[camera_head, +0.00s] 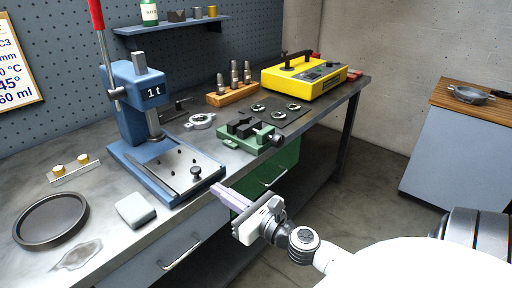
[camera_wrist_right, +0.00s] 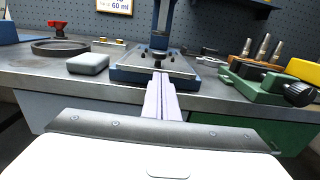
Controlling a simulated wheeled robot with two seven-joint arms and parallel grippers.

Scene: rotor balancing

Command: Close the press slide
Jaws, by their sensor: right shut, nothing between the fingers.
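The blue press (camera_head: 136,105), marked 1t, stands on the bench with its upright column and red-handled lever (camera_head: 96,14). Its slide (camera_head: 190,172) is a grey plate with small holes and a black knob (camera_head: 196,171), sticking out in front of the column toward the bench's front edge. The slide also shows in the right wrist view (camera_wrist_right: 180,66). My right gripper (camera_head: 217,189) is shut and empty, its pale fingers pointing at the front of the slide. In the right wrist view its fingertips (camera_wrist_right: 160,78) overlap the slide's front edge; I cannot tell whether they touch. My left gripper is not in view.
A grey block (camera_head: 133,210) and a dark ring tray (camera_head: 51,220) lie left of the press. A green vise (camera_head: 246,137), a wooden tool block (camera_head: 231,95) and a yellow case (camera_head: 302,78) stand to the right. Free floor lies in front of the bench.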

